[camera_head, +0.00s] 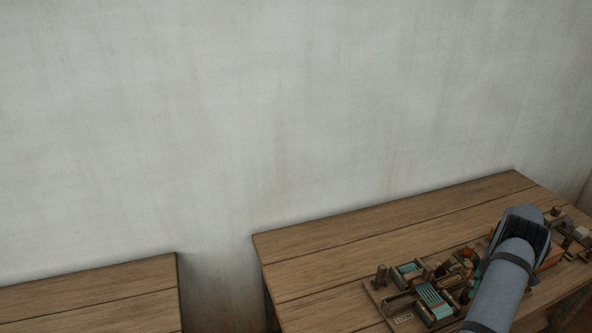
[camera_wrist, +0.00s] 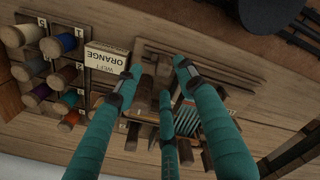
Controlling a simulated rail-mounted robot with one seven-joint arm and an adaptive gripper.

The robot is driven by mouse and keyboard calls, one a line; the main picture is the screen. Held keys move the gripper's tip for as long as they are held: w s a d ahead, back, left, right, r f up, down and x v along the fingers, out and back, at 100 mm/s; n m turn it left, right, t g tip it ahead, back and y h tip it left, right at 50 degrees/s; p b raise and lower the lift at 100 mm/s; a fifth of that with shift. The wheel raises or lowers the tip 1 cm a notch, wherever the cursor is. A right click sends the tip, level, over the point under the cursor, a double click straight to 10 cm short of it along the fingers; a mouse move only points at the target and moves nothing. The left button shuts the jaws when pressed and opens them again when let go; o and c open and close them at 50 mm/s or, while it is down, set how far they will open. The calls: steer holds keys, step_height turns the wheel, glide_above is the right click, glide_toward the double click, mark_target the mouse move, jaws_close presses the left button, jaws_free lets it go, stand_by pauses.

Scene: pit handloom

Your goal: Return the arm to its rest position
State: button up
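My gripper (camera_wrist: 157,80) shows in the wrist view with three teal fingers spread apart and nothing visibly held between them. It is over the small wooden loom (camera_wrist: 205,62), and its fingers cover part of the frame and teal threads. In the head view my grey arm (camera_head: 503,275) reaches over the right part of the table (camera_head: 345,250). The arm hides most of the gripper there. The loom (camera_head: 403,320), with a label and teal threads, lies on the table left of the arm.
In the wrist view, a rack holds several coloured spools (camera_wrist: 68,43) at the left, beside a box labelled WEFT ORANGE (camera_wrist: 106,57). More small parts (camera_head: 567,232) lie right of my arm. A second table (camera_head: 95,295) stands at the left, across a gap. The main table's far left is clear.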

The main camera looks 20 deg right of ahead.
step_height(320, 180, down, 6)
steer(key=b, duration=0.4)
steer(key=shift+a+r+p, duration=0.1)
steer(key=shift+r+p, duration=0.1)
steer(key=shift+p, duration=0.1)
steer(key=shift+r, duration=0.1)
step_height(320, 180, up, 7)
steer(key=p, duration=0.5)
steer(key=shift+r+p, duration=0.15)
steer(key=shift+p, duration=0.15)
steer(key=f+b, duration=0.6)
steer(key=f, duration=0.2)
steer(key=shift+d+f, duration=0.2)
steer(key=shift+a+r, duration=0.3)
steer(key=shift+r, duration=0.1)
steer(key=shift+a, duration=0.6)
steer(key=shift+r+p, duration=0.1)
steer(key=shift+p, duration=0.2)
